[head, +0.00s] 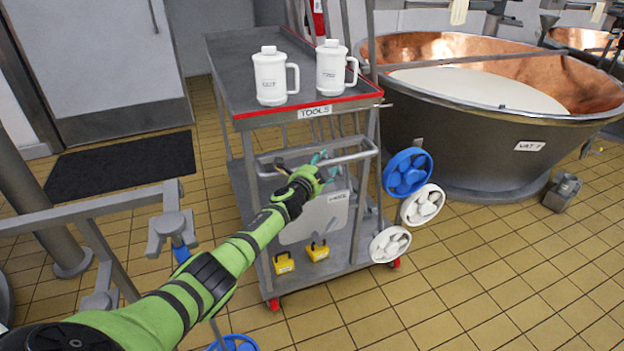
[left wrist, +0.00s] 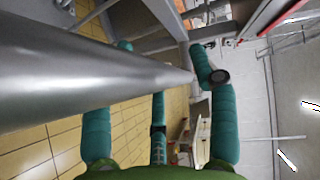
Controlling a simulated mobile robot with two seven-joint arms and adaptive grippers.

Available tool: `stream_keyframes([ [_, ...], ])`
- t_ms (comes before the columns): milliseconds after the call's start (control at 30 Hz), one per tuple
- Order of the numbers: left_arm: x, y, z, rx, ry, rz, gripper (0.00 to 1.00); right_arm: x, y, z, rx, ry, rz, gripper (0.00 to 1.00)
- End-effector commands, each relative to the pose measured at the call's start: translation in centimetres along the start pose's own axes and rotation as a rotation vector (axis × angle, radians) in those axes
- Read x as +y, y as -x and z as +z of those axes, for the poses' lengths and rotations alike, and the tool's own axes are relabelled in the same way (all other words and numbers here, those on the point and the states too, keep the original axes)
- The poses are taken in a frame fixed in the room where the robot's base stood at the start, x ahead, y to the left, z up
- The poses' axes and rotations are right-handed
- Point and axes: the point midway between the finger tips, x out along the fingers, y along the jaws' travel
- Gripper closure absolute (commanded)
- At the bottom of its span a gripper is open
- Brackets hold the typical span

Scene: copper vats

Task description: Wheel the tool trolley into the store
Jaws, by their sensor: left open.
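The tool trolley (head: 245,75) stands in the middle of the head view, with a grey top tray, a red front edge and a "TOOLS" label. Its push handle (head: 353,157) is a grey bar across the front, below the top tray. My left gripper (head: 325,167) is at this handle, its teal fingers open. In the left wrist view a large grey bar (left wrist: 90,75) lies close in front of the spread fingers (left wrist: 165,100); whether they touch it I cannot tell. My right gripper is not in view. I cannot tell which opening is the store.
Two white jugs (head: 270,77) (head: 333,68) stand on the tray. Yellow padlocks (head: 284,264) sit on the lower shelf. Copper vat 7 (head: 480,130) is close on the right. Pipework (head: 90,208) stands left. A dark mat (head: 120,165) lies before a grey door (head: 90,55).

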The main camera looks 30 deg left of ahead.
Motion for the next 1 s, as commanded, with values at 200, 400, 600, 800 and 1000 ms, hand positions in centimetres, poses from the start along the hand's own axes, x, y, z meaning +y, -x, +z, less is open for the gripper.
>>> stream_keyframes([
  [200,0.5,2.4,-0.4,0.011,0.000,0.009,0.41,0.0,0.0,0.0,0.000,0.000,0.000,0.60],
  [400,0.4,5.1,-0.3,0.009,0.002,0.008,0.41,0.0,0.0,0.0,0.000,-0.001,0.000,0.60],
  [600,0.4,8.1,-0.3,0.009,0.004,0.008,0.41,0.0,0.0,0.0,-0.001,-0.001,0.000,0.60],
  [800,0.3,10.3,-0.3,0.008,0.005,0.007,0.41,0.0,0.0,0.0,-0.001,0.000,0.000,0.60],
  [1000,0.2,11.1,-0.3,0.008,0.006,0.005,0.41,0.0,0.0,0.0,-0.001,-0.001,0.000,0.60],
])
